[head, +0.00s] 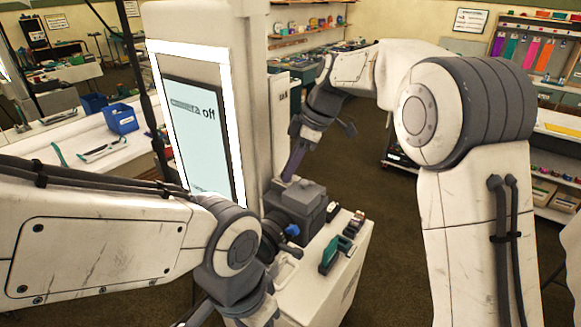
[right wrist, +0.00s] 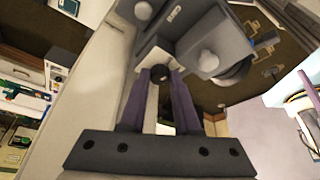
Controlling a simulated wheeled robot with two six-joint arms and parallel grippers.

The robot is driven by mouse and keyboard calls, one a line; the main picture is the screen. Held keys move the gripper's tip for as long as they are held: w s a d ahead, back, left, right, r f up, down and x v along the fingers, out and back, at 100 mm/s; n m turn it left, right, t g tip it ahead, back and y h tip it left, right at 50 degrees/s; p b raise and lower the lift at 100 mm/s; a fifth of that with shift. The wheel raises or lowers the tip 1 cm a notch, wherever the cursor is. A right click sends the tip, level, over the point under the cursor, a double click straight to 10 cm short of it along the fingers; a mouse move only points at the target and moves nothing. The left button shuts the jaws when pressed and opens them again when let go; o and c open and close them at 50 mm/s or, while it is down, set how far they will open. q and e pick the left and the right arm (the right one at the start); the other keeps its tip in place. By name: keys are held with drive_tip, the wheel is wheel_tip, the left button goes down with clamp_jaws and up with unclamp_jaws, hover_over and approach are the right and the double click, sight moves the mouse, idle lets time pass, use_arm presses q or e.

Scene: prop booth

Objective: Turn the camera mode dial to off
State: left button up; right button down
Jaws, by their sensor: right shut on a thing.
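The camera (head: 302,203) is a dark grey boxy body on a white stand beside the tall screen panel. My right gripper (head: 288,177) reaches down to its top from behind. The dial's marks are hidden or too small to read. My left arm crosses the lower left of the head view, and its fingers do not show.
The screen (head: 200,130) stands left of the camera and shows partly readable text ending in "off". A green-and-black device (head: 332,256) and small dark items lie on the white stand top (head: 312,285). A blue bin (head: 121,119) stands on a table behind.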

drive_tip(key=shift+w+n+g+p, duration=0.15)
drive_tip(key=shift+n+g+p, duration=0.3)
drive_tip(key=shift+n, duration=0.75)
drive_tip(key=c, duration=0.6)
unclamp_jaws()
